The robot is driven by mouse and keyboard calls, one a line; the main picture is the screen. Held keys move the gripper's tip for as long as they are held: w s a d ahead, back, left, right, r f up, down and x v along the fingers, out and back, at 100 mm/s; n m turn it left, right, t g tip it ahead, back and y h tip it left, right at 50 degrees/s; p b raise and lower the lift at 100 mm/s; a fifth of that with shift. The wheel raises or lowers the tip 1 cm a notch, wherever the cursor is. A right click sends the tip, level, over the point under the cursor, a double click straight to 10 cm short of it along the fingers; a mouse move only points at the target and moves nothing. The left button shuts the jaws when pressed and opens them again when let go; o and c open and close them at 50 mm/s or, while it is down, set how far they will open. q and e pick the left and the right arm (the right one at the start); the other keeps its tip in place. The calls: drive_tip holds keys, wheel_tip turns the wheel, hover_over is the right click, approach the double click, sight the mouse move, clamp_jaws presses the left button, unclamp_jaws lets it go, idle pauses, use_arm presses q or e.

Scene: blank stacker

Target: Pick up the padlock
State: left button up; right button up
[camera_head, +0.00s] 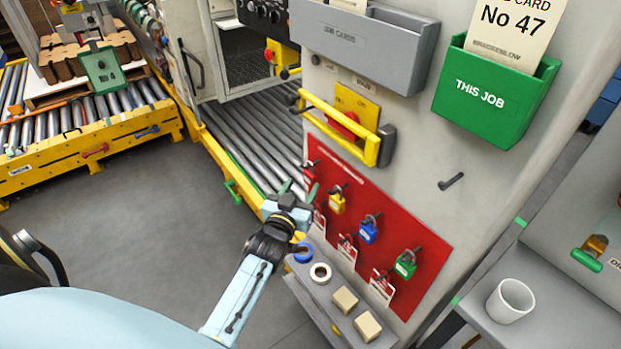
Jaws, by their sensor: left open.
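A row of padlocks hangs on a red board (421,239) on the grey cabinet's front. From left to right they are a red padlock (309,176), a yellow padlock (337,204), a blue padlock (368,232) and a green padlock (405,265). The frames do not show which one the task means. My left gripper (298,190) is open, with its fingertips just left of the board near the red padlock. It looks empty, and I cannot tell whether it touches anything. Its wrist covers part of the board's lower left. My right gripper is not in view.
A yellow guard bar (336,133) sticks out above the board. White tags hang between the padlocks. A white cup (510,301) stands at right. Roller conveyor lies behind.

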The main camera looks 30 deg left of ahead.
use_arm(q)
drive_tip(key=w, duration=0.2)
drive_tip(key=w+a+b, duration=0.1)
drive_tip(key=w, duration=0.2)
drive_tip(key=shift+a, duration=0.1)
drive_tip(key=c, duration=0.7)
drive_tip(key=shift+r+p, duration=0.35)
drive_tip(key=shift+r, duration=0.35)
drive_tip(key=shift+c, duration=0.2)
drive_tip(key=s+a+p, duration=0.1)
drive_tip(key=s+a, duration=0.2)
drive_tip(key=s, duration=0.5)
drive_tip(key=s+a+p, duration=0.1)
drive_tip(key=s+a, duration=0.3)
drive_tip(key=s, duration=0.4)
drive_tip(key=shift+s, duration=0.4)
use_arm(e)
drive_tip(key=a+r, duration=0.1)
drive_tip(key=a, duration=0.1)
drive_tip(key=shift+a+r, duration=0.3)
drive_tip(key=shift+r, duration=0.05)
